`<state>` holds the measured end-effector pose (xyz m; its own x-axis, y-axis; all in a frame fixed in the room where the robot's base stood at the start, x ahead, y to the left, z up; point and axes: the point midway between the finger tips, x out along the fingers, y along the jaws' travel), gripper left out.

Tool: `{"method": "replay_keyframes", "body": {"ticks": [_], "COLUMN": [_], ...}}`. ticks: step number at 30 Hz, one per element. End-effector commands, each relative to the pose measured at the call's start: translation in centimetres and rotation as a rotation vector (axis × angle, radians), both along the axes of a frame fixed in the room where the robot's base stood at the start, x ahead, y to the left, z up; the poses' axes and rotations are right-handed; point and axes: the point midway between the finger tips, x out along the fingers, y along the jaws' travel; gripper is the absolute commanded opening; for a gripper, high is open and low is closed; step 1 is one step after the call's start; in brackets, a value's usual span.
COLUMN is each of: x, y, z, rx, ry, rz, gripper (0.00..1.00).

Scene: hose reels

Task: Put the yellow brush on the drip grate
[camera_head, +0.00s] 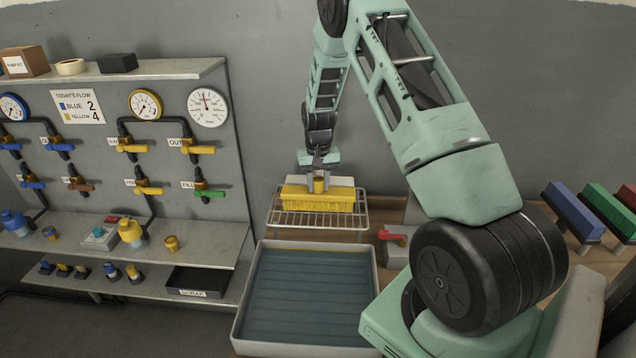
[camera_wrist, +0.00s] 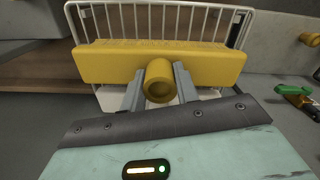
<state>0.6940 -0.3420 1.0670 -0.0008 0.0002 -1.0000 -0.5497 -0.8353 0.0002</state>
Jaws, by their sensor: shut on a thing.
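The yellow brush (camera_head: 317,197) is at the white wire drip grate (camera_head: 275,216), bristles down, with its long side across the picture. In the head view its bristles reach the grate's wires; I cannot tell whether they bear on them. My gripper (camera_head: 319,175) is above the brush and shut on its round yellow knob. In the wrist view the fingers (camera_wrist: 159,90) stand on both sides of the knob, and the brush (camera_wrist: 105,63) lies across the grate (camera_wrist: 110,22). The brush hides the middle of the grate.
A grey tray (camera_head: 240,318) with a dark ribbed bottom stands in front of the grate. A red-handled valve (camera_head: 391,234) is to the right. Blue, green and red blocks (camera_head: 573,212) are at far right. A valve board (camera_head: 150,165) with shelves fills the left.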

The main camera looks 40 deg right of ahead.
Motion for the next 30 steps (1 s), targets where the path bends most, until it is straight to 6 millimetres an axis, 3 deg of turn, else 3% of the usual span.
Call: {"method": "replay_keyframes", "body": {"ticks": [4,15,16,18,30], "x": [0.0,0.1,0.0,0.0,0.0], "y": [0.0,0.0,0.0,0.0,0.0], "z": [-1.1,-1.7,-1.6,-1.6,-1.0], "rx": [-0.001,0.000,0.000,-0.001,-0.001], "ry": [-0.001,-0.002,-0.001,-0.001,-0.002], "rz": [0.000,0.000,0.000,0.000,0.000], "gripper": [0.00,0.00,0.36,0.52,0.52]}}
